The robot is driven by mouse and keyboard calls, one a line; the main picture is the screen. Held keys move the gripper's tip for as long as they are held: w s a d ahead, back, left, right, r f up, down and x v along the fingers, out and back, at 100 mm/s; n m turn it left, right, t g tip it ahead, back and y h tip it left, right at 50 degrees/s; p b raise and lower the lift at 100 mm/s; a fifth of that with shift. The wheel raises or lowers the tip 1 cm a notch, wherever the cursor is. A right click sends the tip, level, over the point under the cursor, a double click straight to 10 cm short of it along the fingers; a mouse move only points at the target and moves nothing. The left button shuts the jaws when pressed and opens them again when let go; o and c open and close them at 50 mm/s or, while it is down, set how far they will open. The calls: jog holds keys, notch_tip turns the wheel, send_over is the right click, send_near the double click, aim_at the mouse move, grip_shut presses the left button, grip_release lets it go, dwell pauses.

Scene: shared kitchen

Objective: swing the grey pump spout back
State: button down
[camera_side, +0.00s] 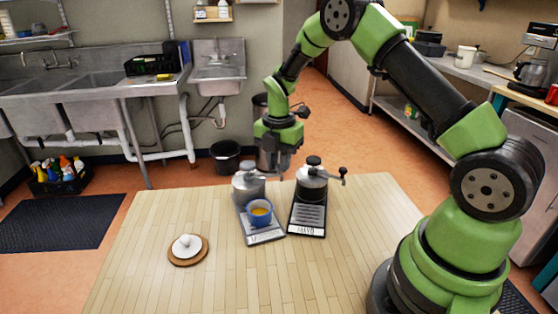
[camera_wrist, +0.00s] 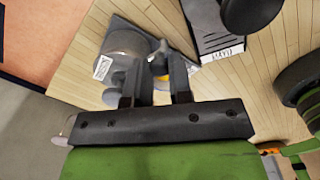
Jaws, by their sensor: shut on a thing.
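A grey pump canister (camera_side: 248,187) stands on the left grey base plate (camera_side: 264,237) on the wooden table. A blue cup (camera_side: 260,210) with yellow-orange contents stands on the same plate, in front of the canister. My gripper (camera_side: 279,168) is low, over the right side of the canister's top. In the wrist view, the canister (camera_wrist: 128,42) lies beyond my fingers, and the grey spout (camera_wrist: 158,56) shows between the fingertips (camera_wrist: 157,72). My gripper is shut on the spout. The exact contact is partly hidden by the fingers.
A white knobbed thing (camera_side: 186,245) rests on a round wooden board (camera_side: 188,257) at left. The front middle of the table is clear.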

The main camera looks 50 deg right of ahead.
jog(key=c, duration=1)
grip_release()
notch_tip(320, 180, up, 10)
jog(key=shift+r, duration=0.1)
jog(key=s+a+r+m+t, duration=0.2)
jog(key=s+a+r+m, duration=0.3)
jog(key=r+m, duration=0.25)
jog(key=s+a+r+m+t, duration=0.1)
jog(key=s+a+m, duration=0.1)
jog(key=s+m, duration=0.3)
jog(key=s+a+r+m+t+y, duration=0.1)
jog(key=s+a+r+m+t, duration=0.1)
jog(key=s+m, duration=0.4)
jog(key=s+a+r+m+t+y, duration=0.1)
jog(key=s+a+m+t, duration=0.1)
jog(key=s+m, duration=0.3)
jog(key=shift+s+a+r+m, duration=0.25)
jog(key=shift+s+a+m, duration=0.15)
jog(key=shift+m, duration=0.15)
